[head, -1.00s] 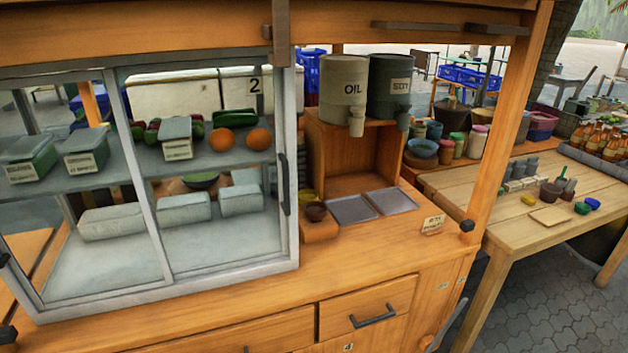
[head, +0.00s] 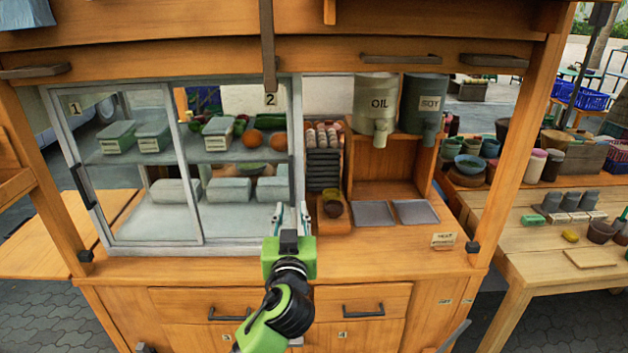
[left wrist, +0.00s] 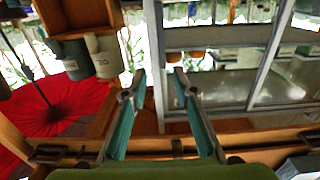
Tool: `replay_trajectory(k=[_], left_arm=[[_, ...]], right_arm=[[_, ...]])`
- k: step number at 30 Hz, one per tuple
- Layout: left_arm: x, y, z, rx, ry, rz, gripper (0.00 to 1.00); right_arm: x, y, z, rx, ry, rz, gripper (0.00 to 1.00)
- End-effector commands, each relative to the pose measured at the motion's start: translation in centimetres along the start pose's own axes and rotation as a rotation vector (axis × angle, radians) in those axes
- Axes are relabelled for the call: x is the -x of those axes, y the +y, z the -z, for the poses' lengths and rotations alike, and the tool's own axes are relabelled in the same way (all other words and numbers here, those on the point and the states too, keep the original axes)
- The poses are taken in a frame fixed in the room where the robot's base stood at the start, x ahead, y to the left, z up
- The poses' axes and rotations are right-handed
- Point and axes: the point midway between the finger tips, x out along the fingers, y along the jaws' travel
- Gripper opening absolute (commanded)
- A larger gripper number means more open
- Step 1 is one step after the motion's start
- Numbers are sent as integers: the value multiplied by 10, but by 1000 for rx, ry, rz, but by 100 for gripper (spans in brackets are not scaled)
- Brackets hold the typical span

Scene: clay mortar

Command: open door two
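Door two (head: 240,216) is the right glass panel of the white-framed display case, with a "2" label (head: 270,99) at its upper right. It looks shut. My left gripper (head: 291,206) is in front of the door's right frame edge, low down, with its fingers apart and nothing between them that I can make out. In the left wrist view my left gripper (left wrist: 158,86) is open, and the pale upright frame (left wrist: 157,60) shows between and beyond its fingers. Whether they touch it I cannot tell. My right gripper is not in view.
Door one (head: 125,215) is the left panel, with a dark handle (head: 82,187). Right of the case stand a dark stack (head: 322,170), the oil pot (head: 380,105), the soy pot (head: 424,105) and metal trays (head: 373,213). Drawers (head: 365,300) lie below the counter.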

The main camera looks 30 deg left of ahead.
Motion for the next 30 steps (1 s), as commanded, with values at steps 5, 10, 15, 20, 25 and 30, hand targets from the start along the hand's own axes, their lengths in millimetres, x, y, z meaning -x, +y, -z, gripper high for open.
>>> replay_trajectory(k=[5, 10, 15, 20, 25, 30], left_arm=[[-18, -2, 5, -1, 5, 5, 26], [-53, -2, 7, -4, 5, 5, 26], [-88, -2, 6, -3, 4, 4, 26], [-114, -2, 5, -2, 3, 4, 26], [-131, -1, 3, -1, 2, 3, 26], [-137, -1, 2, 0, 2, 1, 26]], right_arm=[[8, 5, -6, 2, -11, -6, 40], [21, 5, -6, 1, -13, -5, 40], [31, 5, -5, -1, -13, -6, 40], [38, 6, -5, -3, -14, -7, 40], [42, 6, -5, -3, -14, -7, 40], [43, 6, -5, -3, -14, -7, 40]])
